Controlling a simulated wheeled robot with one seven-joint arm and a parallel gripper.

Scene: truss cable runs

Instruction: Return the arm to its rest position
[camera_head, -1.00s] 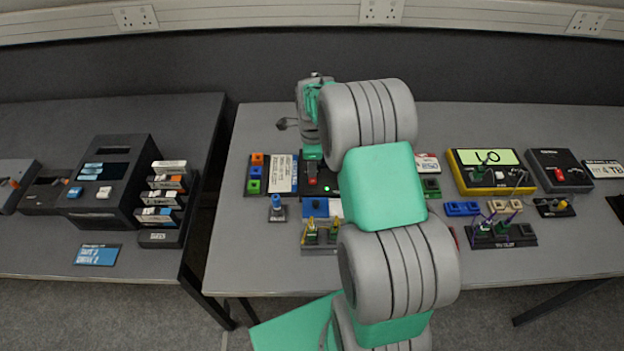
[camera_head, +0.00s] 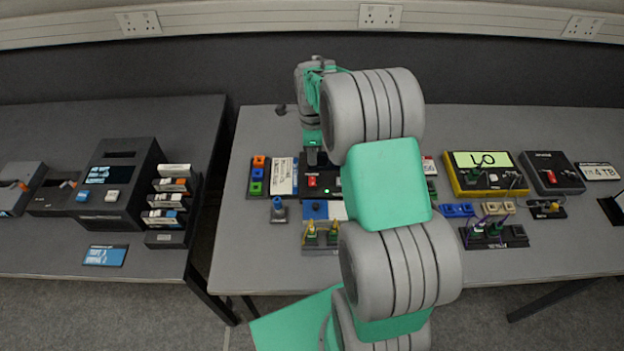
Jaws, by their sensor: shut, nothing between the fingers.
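My arm reaches from the bottom of the head view over the middle of the right table (camera_head: 236,262). Its wrist is near the table's back edge and points down. My gripper (camera_head: 316,157) is small and dark below the green wrist part. It is shut and holds nothing. It appears just behind the black box with a red switch (camera_head: 312,182), apart from it as far as I can tell. My upper arm hides the middle of the table.
Left of the gripper stand a block of coloured sockets (camera_head: 257,174) and a white label plate (camera_head: 283,176). In front are a blue knob (camera_head: 278,208) and yellow-green plugs (camera_head: 321,232). A yellow meter (camera_head: 484,175) stands right. A black machine (camera_head: 110,185) stands on the left table.

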